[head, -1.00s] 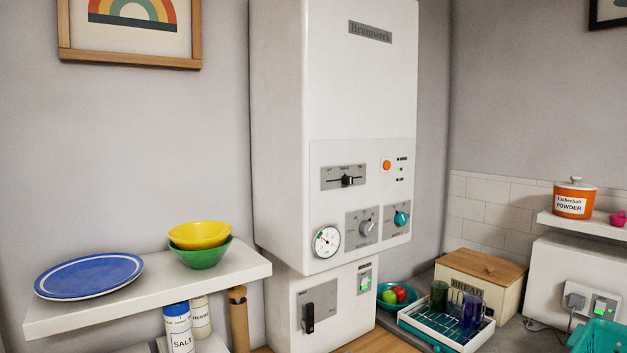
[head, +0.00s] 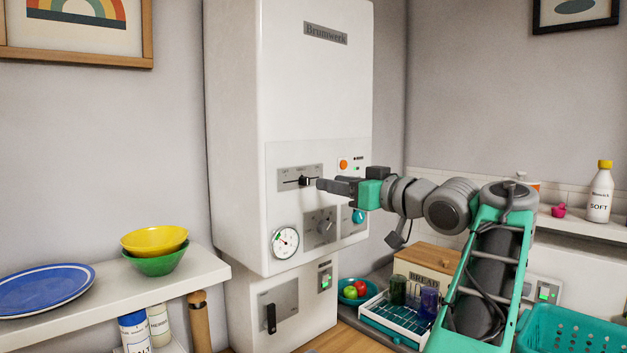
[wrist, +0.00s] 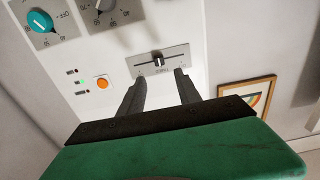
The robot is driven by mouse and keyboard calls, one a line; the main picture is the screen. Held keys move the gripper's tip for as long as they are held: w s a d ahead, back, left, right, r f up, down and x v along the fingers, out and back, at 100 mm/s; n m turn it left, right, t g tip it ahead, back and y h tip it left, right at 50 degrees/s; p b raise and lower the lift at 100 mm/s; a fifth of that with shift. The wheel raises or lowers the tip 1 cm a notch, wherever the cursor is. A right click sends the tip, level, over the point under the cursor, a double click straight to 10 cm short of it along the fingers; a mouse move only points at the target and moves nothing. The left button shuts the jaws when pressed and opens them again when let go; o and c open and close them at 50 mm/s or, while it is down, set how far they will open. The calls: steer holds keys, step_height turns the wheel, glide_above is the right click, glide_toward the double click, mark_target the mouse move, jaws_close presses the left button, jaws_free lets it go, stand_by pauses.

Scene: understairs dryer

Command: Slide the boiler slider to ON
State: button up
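The boiler (head: 305,80) is a tall white wall unit. Its slider is a dark knob (head: 304,181) on a horizontal slot in a grey plate (head: 287,174), near the middle of the slot. The small lettering above the slot is too blurred to read surely. My gripper (head: 319,184) reaches in from the right, its tips close to the knob. In the wrist view, upside down, the two dark fingers (wrist: 160,76) are apart and empty. The slider knob (wrist: 159,62) shows in line with the gap, just beyond the tips; I cannot tell whether they touch.
An orange button (head: 343,164) and small lights sit right of the slider. A grey dial (head: 325,227), a teal dial (head: 358,216) and a round gauge (head: 285,241) are below. Shelf bowls (head: 154,240) stand lower left; a dish rack (head: 390,320) stands lower right.

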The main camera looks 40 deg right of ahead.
mark_target(307, 179)
steer(key=w+p, duration=0.1)
steer(key=w, duration=0.6)
steer(key=shift+w+a, duration=0.15)
steer(key=shift+w, duration=0.1)
steer(key=shift+f, duration=0.1)
steer(key=shift+c, duration=0.6)
jaws_close()
